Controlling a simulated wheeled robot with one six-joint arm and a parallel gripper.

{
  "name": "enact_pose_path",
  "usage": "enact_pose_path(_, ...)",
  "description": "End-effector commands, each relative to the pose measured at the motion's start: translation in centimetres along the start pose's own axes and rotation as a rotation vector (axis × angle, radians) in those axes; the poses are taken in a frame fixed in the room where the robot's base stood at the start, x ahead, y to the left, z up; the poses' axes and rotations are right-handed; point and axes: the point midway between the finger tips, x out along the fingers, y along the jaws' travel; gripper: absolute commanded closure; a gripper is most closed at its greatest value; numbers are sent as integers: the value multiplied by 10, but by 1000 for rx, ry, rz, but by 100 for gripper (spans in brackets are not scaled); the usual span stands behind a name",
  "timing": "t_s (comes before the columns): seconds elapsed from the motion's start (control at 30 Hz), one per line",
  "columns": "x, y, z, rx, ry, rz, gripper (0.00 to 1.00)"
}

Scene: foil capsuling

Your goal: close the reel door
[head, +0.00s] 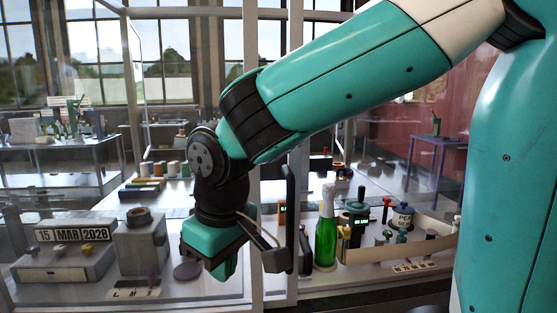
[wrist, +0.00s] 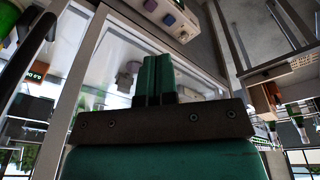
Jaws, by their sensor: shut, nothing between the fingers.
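A clear door panel in a white frame (head: 296,28) stands behind my arm, with a long upright black handle (head: 290,215). In the wrist view the black handle (wrist: 27,48) slants across the upper left, beside a white frame post (wrist: 73,85). My gripper (head: 224,266) is in front of the enclosure, left of the handle in the head view. Its teal fingers (wrist: 158,78) are together and empty, with clear panel behind them. The handle is apart from the fingertips. I cannot tell whether the fingers touch the panel, or how far the door stands open.
Behind the panels are a grey date box (head: 65,247), a grey block machine (head: 141,243) and a purple disc (head: 187,271). A green bottle (head: 326,232) stands right of the handle, beside a tray (head: 400,250) of small coloured parts. A purple table (head: 438,142) is farther back.

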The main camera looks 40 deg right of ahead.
Motion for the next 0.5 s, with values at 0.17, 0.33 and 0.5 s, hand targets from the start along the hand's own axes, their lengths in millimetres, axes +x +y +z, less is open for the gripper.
enact_pose_path(0.17, -58, 65, -63, 324, 9, 330, 100)
enact_pose_path(0.33, -106, 90, -86, 631, 31, 560, 100)
enact_pose_path(0.5, -135, 90, -88, 840, 47, 681, 100)
